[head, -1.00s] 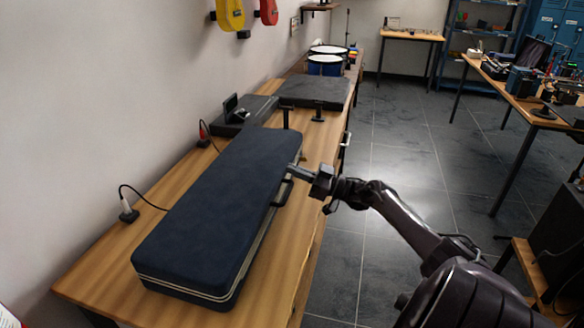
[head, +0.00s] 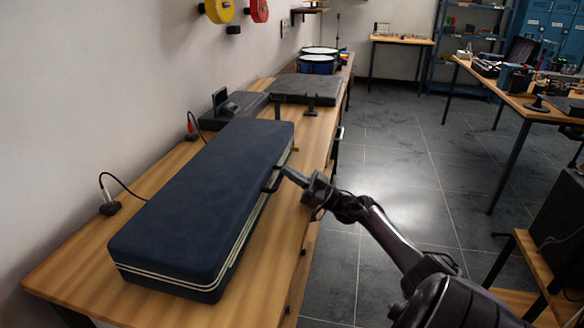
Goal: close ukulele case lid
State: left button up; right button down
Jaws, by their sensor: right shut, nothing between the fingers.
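The dark blue ukulele case (head: 205,190) lies flat on the wooden bench. Its lid is down, and a pale trim line runs along the seam on its front and right sides. A dark handle (head: 272,181) sticks out of its right side. My right gripper (head: 284,171) is shut and empty beside the handle, pointing left at the case. I cannot tell whether its tip touches the case or the handle. My left gripper is not in the head view.
The wooden bench (head: 75,245) runs along the wall. Behind the case are a flat dark case (head: 304,88), a black box (head: 235,107) and blue drums (head: 317,62). A cabled device (head: 109,207) stands left of the case.

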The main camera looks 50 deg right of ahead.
jog(key=shift+s+f, duration=0.1)
jog(key=shift+f, duration=0.2)
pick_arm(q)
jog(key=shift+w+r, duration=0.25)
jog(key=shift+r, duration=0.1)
